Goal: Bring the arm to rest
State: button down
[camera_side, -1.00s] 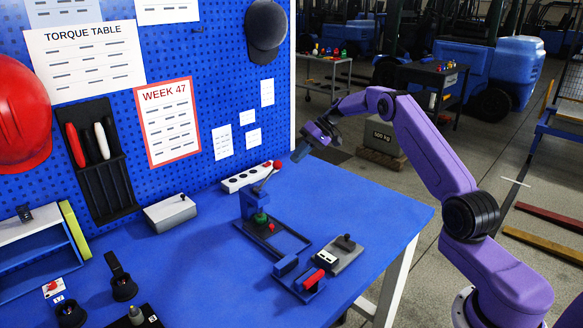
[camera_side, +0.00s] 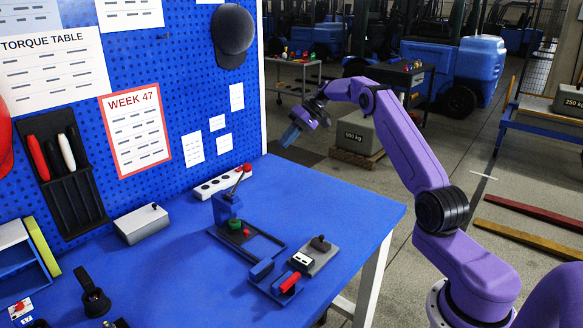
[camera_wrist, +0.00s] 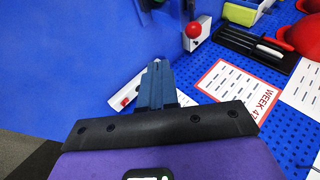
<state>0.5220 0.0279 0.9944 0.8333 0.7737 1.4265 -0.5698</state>
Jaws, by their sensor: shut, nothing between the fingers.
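My gripper (camera_side: 290,135) hangs in the air above the far right end of the blue table (camera_side: 345,205), clear of everything on it. Its blue fingers are together with nothing between them. In the wrist view the shut fingers (camera_wrist: 155,85) point towards the table, with the white power strip partly hidden behind them. My purple arm arches up from the right side of the table in the side view.
A lever press with a red knob (camera_side: 247,168) stands on the table, below my gripper. A white power strip (camera_side: 210,188) lies by the pegboard (camera_side: 190,100). A fixture with a red handle (camera_side: 290,283) and a grey block (camera_side: 318,258) sit nearer. The table's right end is clear.

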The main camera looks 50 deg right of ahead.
jog(key=s+a+r+n+g+h, duration=0.15)
jog(key=s+a, duration=0.25)
jog(key=a, duration=0.7)
jog(key=s+a+r+n+g+h, duration=0.1)
jog(key=s+a+r+n+g, duration=0.2)
jog(key=a, duration=0.8)
jog(key=s+a+n+h, duration=0.1)
jog(key=s+a, duration=0.6)
jog(key=s, duration=0.3)
jog(key=s+a+f+n+h, duration=0.1)
jog(key=s+a+n, duration=0.1)
jog(key=s, duration=0.7)
jog(key=s+a+n+h, duration=0.2)
jog(key=s+n, duration=0.1)
jog(key=s, duration=0.5)
jog(key=s+d+f+n, duration=0.1)
jog(key=s+d+n, duration=0.1)
jog(key=s, duration=0.4)
jog(key=s+d+f+n, duration=0.1)
jog(key=s+d+f, duration=0.1)
jog(key=s, duration=0.4)
jog(key=shift+s+d+f+n+h, duration=0.25)
jog(key=shift+d+n+h, duration=0.15)
jog(key=shift+d, duration=0.45)
